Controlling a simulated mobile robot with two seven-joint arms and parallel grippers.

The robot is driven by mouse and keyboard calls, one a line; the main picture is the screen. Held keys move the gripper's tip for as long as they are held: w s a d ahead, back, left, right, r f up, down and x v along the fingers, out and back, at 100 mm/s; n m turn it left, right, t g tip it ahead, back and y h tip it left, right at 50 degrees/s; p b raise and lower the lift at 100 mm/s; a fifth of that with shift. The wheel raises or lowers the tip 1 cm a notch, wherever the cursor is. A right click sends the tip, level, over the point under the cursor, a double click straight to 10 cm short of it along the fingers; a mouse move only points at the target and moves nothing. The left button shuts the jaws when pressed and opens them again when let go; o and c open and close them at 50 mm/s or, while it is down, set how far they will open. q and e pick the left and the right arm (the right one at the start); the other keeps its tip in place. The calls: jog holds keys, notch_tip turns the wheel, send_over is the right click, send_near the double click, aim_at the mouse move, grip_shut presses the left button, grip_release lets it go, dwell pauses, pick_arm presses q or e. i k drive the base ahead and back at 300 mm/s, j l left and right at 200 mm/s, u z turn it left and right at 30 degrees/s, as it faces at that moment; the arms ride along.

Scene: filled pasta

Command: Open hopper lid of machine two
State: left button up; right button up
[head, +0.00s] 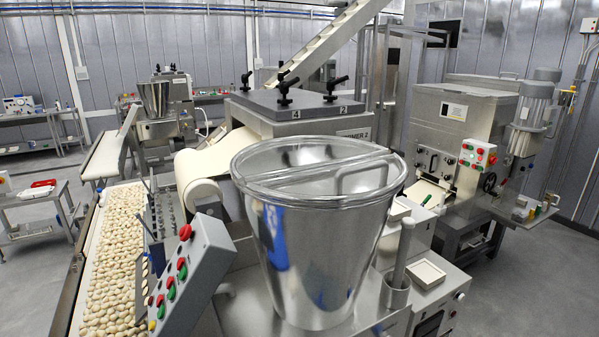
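A large shiny metal hopper (320,255) stands upright in the near middle, on the machine whose label (353,133) partly reads "MER 2". A round lid (290,190) lies across its rim, with a straight bar or seam (340,168) running over it. A thin bent handle (362,178) shows at the right part of the top. The lid looks level and down on the rim; reflections make it hard to tell whether the far part is covered. Neither of my grippers is in view.
A tilted control box (195,265) with buttons stands close left of the hopper. A conveyor of filled pasta (115,250) runs at the left. Black clamp knobs (285,88) rise behind the hopper. An upright grey post (403,255) and small tray (427,273) are close on the right.

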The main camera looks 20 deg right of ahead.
aim_at(358, 182)
jog(key=z, duration=1)
